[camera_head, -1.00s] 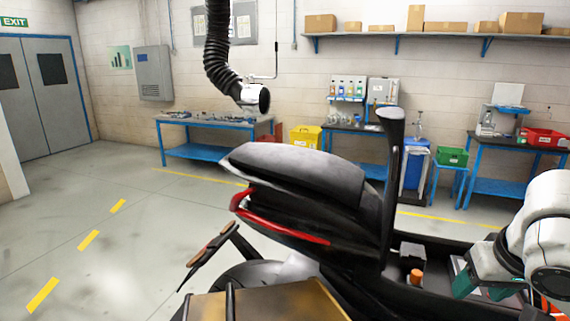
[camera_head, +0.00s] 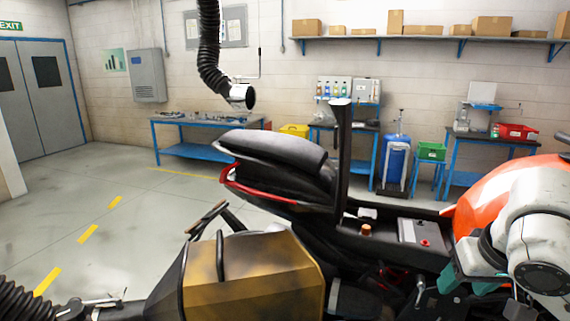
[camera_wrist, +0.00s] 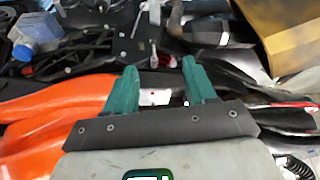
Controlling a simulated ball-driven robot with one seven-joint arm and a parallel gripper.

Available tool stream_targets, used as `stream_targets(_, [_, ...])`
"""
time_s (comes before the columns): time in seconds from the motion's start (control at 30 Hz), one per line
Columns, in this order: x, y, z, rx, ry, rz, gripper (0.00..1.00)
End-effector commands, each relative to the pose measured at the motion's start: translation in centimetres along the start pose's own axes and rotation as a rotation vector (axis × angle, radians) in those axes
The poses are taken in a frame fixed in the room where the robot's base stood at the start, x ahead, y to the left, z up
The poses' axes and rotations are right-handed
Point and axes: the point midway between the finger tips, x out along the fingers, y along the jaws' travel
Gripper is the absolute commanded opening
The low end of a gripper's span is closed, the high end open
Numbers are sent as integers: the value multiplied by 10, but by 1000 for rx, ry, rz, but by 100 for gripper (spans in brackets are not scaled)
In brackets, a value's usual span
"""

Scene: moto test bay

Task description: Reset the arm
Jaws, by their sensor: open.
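My gripper (camera_head: 467,284) is at the lower right of the head view, in front of the motorcycle's orange tank (camera_head: 495,200). Its teal fingers are apart. In the wrist view, my gripper (camera_wrist: 160,78) is open over the motorcycle, with nothing held between the fingers. The orange bodywork (camera_wrist: 60,112) passes under the fingers at the left there. I cannot tell whether the fingers touch the motorcycle.
The motorcycle's black seat (camera_head: 275,152) and gold side case (camera_head: 250,280) fill the centre. A black hose (camera_head: 210,55) hangs from above. Blue benches (camera_head: 195,152) stand along the back wall. Open floor lies at the left.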

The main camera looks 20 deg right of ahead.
Motion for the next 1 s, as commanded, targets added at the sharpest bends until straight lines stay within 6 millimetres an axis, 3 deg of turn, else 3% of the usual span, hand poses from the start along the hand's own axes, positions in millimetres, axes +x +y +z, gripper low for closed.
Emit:
stream_targets(0.33, [8, -40, -5, -28, 51, -124, 55])
stream_targets(0.67, [28, -99, 1, -47, 115, -319, 55])
stream_targets(0.87, [70, -139, 36, -31, 118, -442, 55])
stream_targets(1.0, [109, -153, 79, -22, 80, -469, 55])
